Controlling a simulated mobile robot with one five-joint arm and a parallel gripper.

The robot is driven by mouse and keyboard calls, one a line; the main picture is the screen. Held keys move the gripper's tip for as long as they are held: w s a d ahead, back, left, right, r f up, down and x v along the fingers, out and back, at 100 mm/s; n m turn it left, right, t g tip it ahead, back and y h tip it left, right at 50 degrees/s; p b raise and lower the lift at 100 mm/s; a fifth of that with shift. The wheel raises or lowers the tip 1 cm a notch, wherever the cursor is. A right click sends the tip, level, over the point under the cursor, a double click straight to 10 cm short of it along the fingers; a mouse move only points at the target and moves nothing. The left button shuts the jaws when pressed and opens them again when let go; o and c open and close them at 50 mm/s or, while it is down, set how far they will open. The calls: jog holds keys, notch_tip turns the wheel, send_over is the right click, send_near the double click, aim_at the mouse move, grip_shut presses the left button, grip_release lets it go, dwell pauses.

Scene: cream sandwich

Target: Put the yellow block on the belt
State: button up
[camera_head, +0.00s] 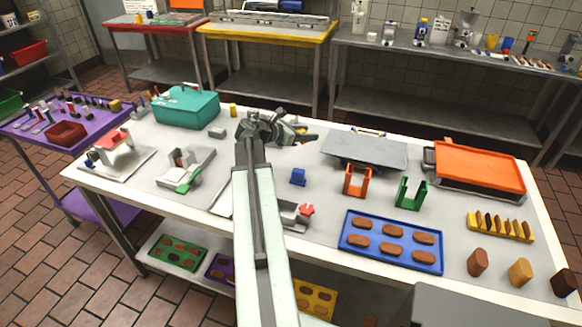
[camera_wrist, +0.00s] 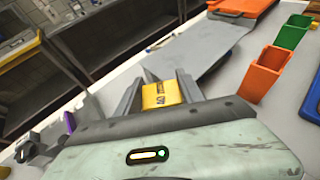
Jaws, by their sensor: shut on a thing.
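The yellow block (camera_wrist: 162,95), with dark markings on its face, sits between the two grey fingers of my gripper (camera_wrist: 158,93) in the wrist view. My gripper is shut on it. In the head view my gripper (camera_head: 300,134) is over the back middle of the white table, and the block is mostly hidden by it. The flat grey surface that looks like the belt (camera_head: 365,151) lies just right of my gripper. It also shows ahead of the fingers in the wrist view (camera_wrist: 205,65). The block is apart from it.
An orange holder (camera_head: 357,182) and a green holder (camera_head: 411,193) stand in front of the belt. An orange-topped tray (camera_head: 480,166) is to its right. A blue tray (camera_head: 390,261) of brown patties lies nearer. A teal box (camera_head: 186,107) stands at the back left.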

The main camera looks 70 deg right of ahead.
aim_at(297, 159)
jog(key=w+f+n+t+b, duration=0.1)
jog(key=f+b, duration=0.3)
jog(key=w+d+f+n+t+h+b, duration=0.1)
jog(key=f+b, duration=0.3)
jog(key=w+d+f+t+b, duration=0.1)
jog(key=w+f+b, duration=0.1)
jog(key=f+b, duration=0.2)
jog(key=shift+d+f+n+h+b, duration=0.1)
jog(key=shift+f+n+h+b, duration=0.2)
jog(key=shift+n, duration=0.1)
jog(key=shift+s+r, duration=0.1)
jog(key=shift+r, duration=0.15)
jog(key=shift+f, duration=0.2)
jog(key=o, duration=1.4)
jog(key=shift+r, duration=0.1)
